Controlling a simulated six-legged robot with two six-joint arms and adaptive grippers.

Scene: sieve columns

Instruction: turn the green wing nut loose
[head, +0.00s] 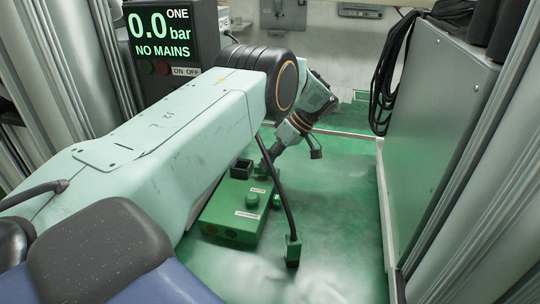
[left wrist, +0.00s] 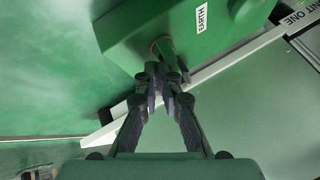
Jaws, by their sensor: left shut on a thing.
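In the head view, my left gripper (head: 270,160) reaches down to the far end of the green box (head: 222,216); the nut cannot be made out there. My right gripper is not in view.
A display unit (head: 163,45) reading 0.0 bar, NO MAINS stands at back left. A grey cabinet (head: 435,120) with hanging black cables bounds the right.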

